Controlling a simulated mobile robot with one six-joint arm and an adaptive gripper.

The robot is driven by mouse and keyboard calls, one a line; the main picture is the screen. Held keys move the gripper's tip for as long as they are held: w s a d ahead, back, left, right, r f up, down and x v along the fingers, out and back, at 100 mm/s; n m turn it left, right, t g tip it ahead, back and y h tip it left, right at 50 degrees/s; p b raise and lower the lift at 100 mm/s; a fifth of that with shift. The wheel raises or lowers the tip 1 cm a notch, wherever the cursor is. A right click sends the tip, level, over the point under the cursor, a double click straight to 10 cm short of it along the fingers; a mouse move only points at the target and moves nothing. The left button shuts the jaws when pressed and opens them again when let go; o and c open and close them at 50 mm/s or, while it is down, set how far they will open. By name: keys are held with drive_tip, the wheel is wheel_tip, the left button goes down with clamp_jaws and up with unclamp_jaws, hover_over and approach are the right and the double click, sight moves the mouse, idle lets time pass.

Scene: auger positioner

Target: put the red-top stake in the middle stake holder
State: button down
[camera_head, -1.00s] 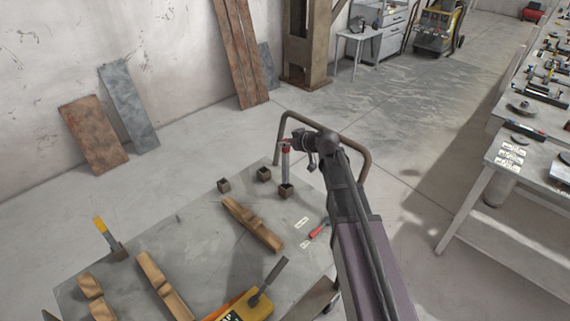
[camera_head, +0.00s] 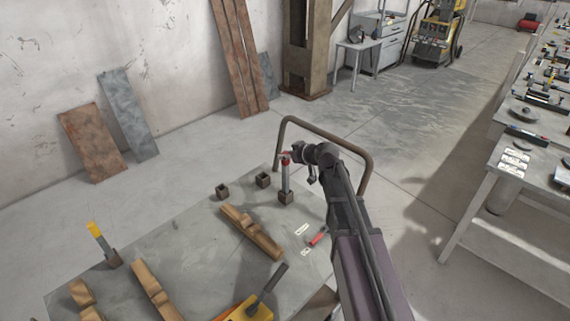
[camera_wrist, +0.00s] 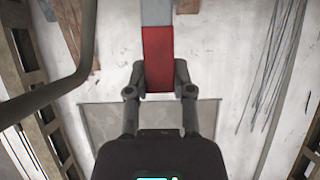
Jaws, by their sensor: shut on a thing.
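The red-top stake (camera_head: 285,178) is grey with a red upper end and stands upright in the head view. My gripper (camera_head: 287,156) is shut on its red top. In the wrist view, the red part (camera_wrist: 158,60) sits between the two fingers (camera_wrist: 157,80). The stake's lower end meets the rightmost small brown stake holder (camera_head: 286,198) and appears to be inside its mouth; the depth cannot be told. Two other holders look empty: one farther back (camera_head: 263,180) and one to the left (camera_head: 222,191).
The grey table (camera_head: 200,235) also bears notched wooden blocks (camera_head: 252,233), a red-handled tool (camera_head: 318,237), a yellow device (camera_head: 250,309) and a yellow-top stake (camera_head: 101,240) in a holder at the left. A brown tubular rail (camera_head: 325,132) curves behind my gripper.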

sight(288, 162)
drive_tip(key=shift+f+b, duration=1.25)
drive_tip(key=shift+f, duration=0.45)
drive_tip(key=shift+c, duration=2.4)
unclamp_jaws()
drive_tip(key=shift+r, duration=0.2)
drive_tip(key=shift+s+d+r, duration=0.15)
drive_tip(key=p+v, duration=0.5)
drive_tip(key=v, duration=0.6)
drive_tip(key=shift+s+p, duration=0.2)
drive_tip(key=shift+p, duration=0.2)
drive_tip(key=shift+s+d+r, duration=0.1)
drive_tip(key=shift+d, duration=0.05)
